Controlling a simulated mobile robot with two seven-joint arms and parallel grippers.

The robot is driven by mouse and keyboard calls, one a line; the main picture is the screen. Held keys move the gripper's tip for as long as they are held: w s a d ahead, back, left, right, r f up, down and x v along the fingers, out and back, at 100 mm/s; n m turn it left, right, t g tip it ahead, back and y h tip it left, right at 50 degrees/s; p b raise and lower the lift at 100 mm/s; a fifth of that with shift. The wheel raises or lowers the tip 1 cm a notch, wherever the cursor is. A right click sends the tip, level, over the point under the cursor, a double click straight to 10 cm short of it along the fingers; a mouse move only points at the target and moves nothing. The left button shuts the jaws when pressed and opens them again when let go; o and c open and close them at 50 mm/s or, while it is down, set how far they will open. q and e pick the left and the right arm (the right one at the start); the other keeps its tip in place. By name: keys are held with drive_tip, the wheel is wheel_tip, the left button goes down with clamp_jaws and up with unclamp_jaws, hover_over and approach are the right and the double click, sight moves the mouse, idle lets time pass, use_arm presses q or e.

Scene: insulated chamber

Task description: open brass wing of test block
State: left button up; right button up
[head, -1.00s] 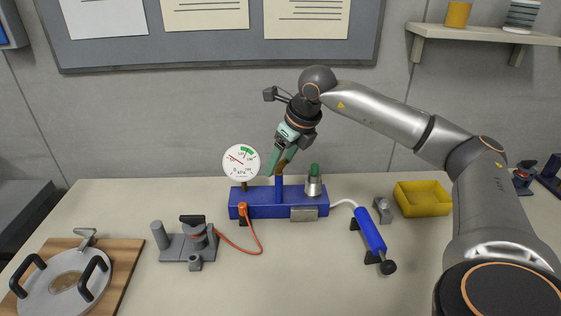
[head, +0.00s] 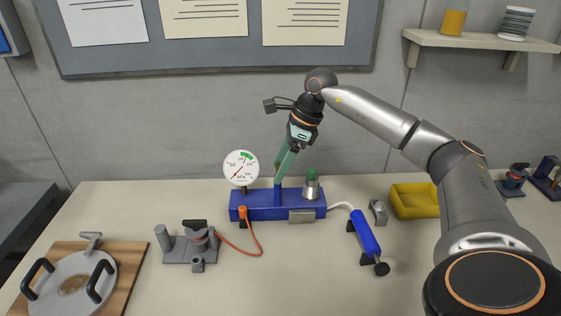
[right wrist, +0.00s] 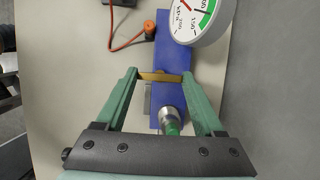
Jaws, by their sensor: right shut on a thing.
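The test block (head: 258,212) is a blue bar on the bench, with a blue post (head: 278,195) on it. My right gripper (head: 281,174), with green fingers, comes down from above onto the top of this post. In the right wrist view the brass wing (right wrist: 160,77) spans between the fingertips of my right gripper (right wrist: 160,75), which is shut on it. In the head view the fingers hide most of the wing. A round dial gauge (head: 241,167) stands at the block's left end. My left gripper is not in view.
A green-topped metal fitting (head: 312,187) stands on the block right of the post. An orange cable (head: 235,246) leads left to a grey fixture (head: 197,245). A blue hand pump (head: 366,236) and a yellow bin (head: 415,200) are at the right. A pan (head: 72,282) lies at the left.

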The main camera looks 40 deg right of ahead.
idle(0.3)
drive_tip(key=o, duration=1.4)
drive_tip(key=v, duration=1.2)
drive_tip(key=shift+d+r, duration=0.15)
drive_tip(key=shift+r, duration=0.1)
